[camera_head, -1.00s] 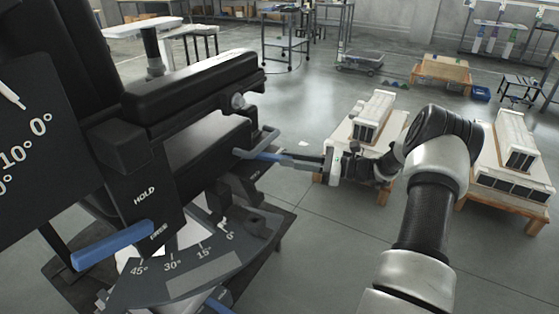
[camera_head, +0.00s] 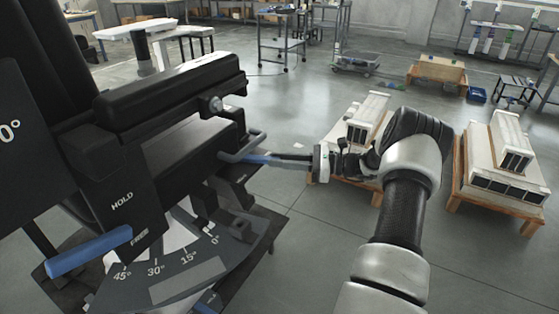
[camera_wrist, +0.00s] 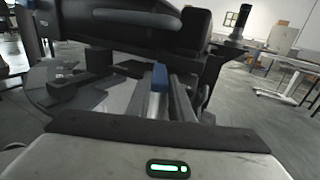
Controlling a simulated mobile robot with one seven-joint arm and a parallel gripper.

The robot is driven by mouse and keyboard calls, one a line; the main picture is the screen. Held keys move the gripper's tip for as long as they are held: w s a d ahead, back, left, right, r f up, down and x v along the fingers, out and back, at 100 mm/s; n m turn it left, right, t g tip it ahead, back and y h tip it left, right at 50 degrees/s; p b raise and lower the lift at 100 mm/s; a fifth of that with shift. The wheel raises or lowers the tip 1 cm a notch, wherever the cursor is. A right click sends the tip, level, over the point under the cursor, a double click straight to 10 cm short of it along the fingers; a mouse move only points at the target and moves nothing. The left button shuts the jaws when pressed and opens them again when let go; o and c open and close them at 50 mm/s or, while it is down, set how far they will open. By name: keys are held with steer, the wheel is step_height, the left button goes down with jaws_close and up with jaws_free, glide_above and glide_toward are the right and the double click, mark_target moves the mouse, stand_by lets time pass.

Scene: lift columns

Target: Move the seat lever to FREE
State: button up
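A dark seat unit fills the left of the head view. Its HOLD/FREE plate (camera_head: 128,205) has a blue lever (camera_head: 90,250) sticking out at the lower left, by the word FREE. A second blue-gripped lever (camera_head: 250,158) sticks out of the unit's right side. My gripper (camera_head: 278,160) is at this second lever, its fingers pointing left along the blue grip. In the wrist view the blue grip (camera_wrist: 160,78) shows ahead between the finger bars. Whether the fingers are pressed on it is too small to tell.
An angle scale (camera_head: 170,270) with degree marks lies under the seat unit. Carts and tables line the back. Open grey floor lies between.

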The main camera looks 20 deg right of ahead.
steer(key=o, duration=0.4)
steer(key=shift+w+d, duration=0.1)
steer(key=shift+o, duration=0.2)
steer(key=p+v, duration=0.1)
steer(key=v, duration=1.6)
steer(key=shift+d+p, duration=0.15)
steer(key=shift+p, duration=0.2)
steer(key=shift+r, duration=0.1)
